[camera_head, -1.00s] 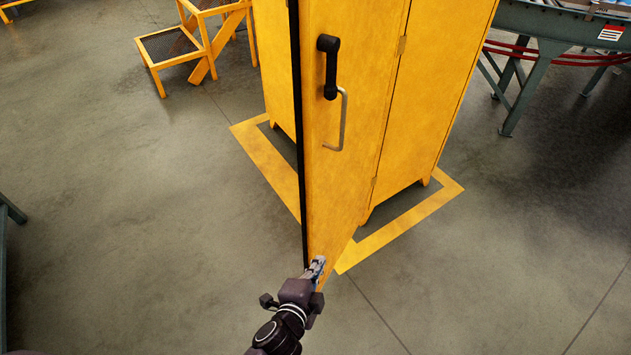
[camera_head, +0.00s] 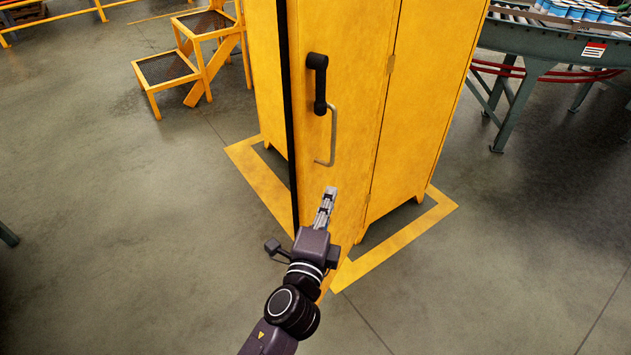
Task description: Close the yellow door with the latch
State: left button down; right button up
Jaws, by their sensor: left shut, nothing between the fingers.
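The yellow door (camera_head: 349,122) of the yellow cabinet (camera_head: 423,118) stands open toward me, its black-edged side facing left. A black latch handle (camera_head: 318,82) and a bent grey metal bar (camera_head: 334,137) below it sit on the door's face. My left gripper (camera_head: 331,191) is shut and empty. It is in front of the door's lower part, a little below the grey bar. I cannot tell whether it touches the door. My right gripper is not in view.
A yellow floor outline (camera_head: 398,246) surrounds the cabinet. Yellow steps (camera_head: 196,55) stand at the back left. A grey-green roller conveyor (camera_head: 545,50) carrying cans (camera_head: 580,12) stands at the right. The floor to the left and lower right is clear.

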aim_at(315, 185)
pick_arm(q)
jog(key=shift+w+a+p, duration=0.4)
jog(key=shift+w+a, duration=0.35)
jog(key=shift+w, duration=0.25)
jog(key=shift+w+a+p, duration=0.35)
jog(key=shift+w+a, duration=0.4)
jog(key=shift+w, duration=0.25)
jog(key=shift+a, duration=0.1)
